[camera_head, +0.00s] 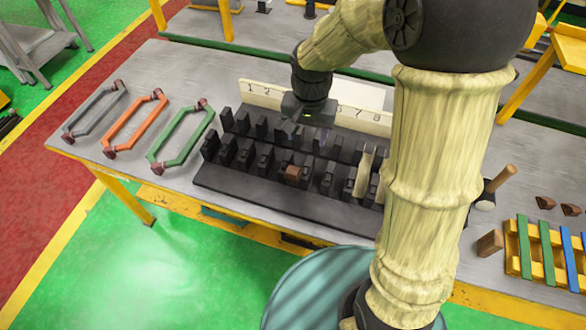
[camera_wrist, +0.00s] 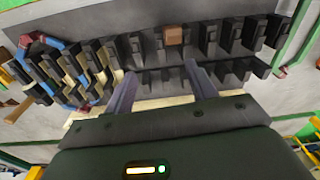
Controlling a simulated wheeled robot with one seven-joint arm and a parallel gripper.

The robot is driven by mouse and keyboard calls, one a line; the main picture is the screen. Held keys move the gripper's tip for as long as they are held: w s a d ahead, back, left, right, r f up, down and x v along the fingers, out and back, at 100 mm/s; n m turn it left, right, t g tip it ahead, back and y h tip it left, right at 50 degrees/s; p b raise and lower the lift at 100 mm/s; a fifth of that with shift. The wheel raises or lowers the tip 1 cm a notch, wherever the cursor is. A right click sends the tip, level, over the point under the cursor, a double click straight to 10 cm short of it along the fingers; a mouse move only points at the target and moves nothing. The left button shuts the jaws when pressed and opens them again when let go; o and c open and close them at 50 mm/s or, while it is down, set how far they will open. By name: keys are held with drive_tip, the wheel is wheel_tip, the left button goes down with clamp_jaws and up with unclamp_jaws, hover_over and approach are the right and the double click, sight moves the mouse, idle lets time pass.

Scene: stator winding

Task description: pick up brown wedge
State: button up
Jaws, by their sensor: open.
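A brown wedge (camera_head: 292,174) sits among the black upright posts of the front row of the black rack (camera_head: 240,192). It also shows in the wrist view (camera_wrist: 174,36) near the top, beyond my fingertips. My gripper (camera_head: 306,133) is over the back part of the rack, behind the wedge. In the wrist view my gripper (camera_wrist: 160,72) has its two fingers apart, with nothing between them. Other brown wedges (camera_head: 545,202) (camera_head: 571,209) lie at the table's right, and a brown block (camera_head: 490,243) stands near its front edge.
A numbered white board (camera_head: 260,92) stands behind the rack. Grey (camera_head: 95,108), orange (camera_head: 137,122) and green (camera_head: 181,136) coil frames lie on the left. A mallet (camera_head: 497,182) and a yellow pallet with coloured bars (camera_head: 515,247) are on the right. My arm hides the rack's right end.

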drive_tip(key=shift+m+g, duration=0.3)
drive_tip(key=shift+m, duration=0.2)
drive_tip(key=a, duration=0.1)
drive_tip(key=w+a, duration=0.1)
drive_tip(key=a, duration=0.1)
drive_tip(key=shift+w+a+r, duration=0.25)
drive_tip(key=shift+w+a, duration=0.05)
drive_tip(key=shift+a, duration=0.1)
drive_tip(key=p, duration=0.3)
hover_over(292, 171)
drive_tip(key=f, duration=1.2)
drive_tip(key=shift+w+a+f, duration=0.1)
drive_tip(key=shift+a, duration=0.1)
drive_tip(key=shift+f, duration=0.1)
drive_tip(key=shift+d+f+p, duration=0.1)
drive_tip(key=shift+f+p, duration=0.15)
drive_tip(key=shift+p, duration=0.2)
drive_tip(key=shift+d+f+p, duration=0.1)
drive_tip(key=shift+f+p, duration=0.85)
drive_tip(key=shift+f, duration=1.3)
